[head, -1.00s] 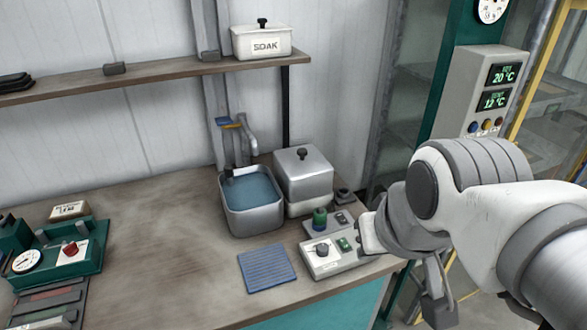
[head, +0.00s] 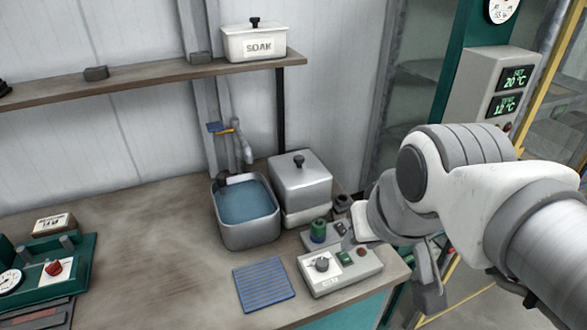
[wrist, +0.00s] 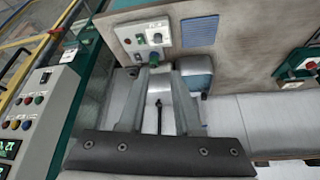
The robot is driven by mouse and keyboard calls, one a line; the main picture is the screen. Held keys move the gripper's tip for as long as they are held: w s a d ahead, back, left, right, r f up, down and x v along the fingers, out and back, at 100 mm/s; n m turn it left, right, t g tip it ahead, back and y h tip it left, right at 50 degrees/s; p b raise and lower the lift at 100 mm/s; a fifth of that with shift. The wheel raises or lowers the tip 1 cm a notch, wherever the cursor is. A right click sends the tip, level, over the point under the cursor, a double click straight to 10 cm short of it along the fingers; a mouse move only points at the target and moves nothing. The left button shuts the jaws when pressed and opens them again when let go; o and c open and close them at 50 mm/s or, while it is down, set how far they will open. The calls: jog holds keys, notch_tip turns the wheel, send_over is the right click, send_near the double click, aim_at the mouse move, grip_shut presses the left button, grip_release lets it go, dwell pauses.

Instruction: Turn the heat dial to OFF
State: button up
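A pale control box (head: 340,283) sits at the bench's front right corner. It bears a dark round dial (head: 322,264) on a white panel, a green switch and a red button; which mark the dial points to is too small to read. In the wrist view the box (wrist: 143,40) and dial (wrist: 156,38) show at the top, beyond the fingertips. My gripper (wrist: 156,78) is open and empty, its two fingers apart. It touches nothing that I can see.
Behind the box are a smaller unit with a green knob (head: 318,230), a lidded metal pot (head: 302,185) and a water basin (head: 246,230). A blue ribbed mat (head: 264,284) lies left of it. A green device with a red knob (head: 53,267) stands far left. Mid-bench is clear.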

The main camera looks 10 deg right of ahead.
jog(key=o, duration=0.6)
jog(key=w, duration=0.2)
jog(key=w+m+g+p, duration=0.1)
jog(key=shift+w+a+y, duration=0.2)
jog(key=shift+w+y, duration=0.2)
jog(key=shift+c, duration=0.2)
jog(key=m+g+p, duration=0.4)
jog(key=m+p, duration=0.1)
jog(key=m, duration=0.3)
send_over(323, 261)
notch_tip(323, 261, down, 12)
jog(key=shift+h, duration=0.4)
notch_tip(323, 261, down, 17)
jog(key=shift+f+b, duration=0.1)
jog(key=shift+b, duration=0.25)
grip_shut()
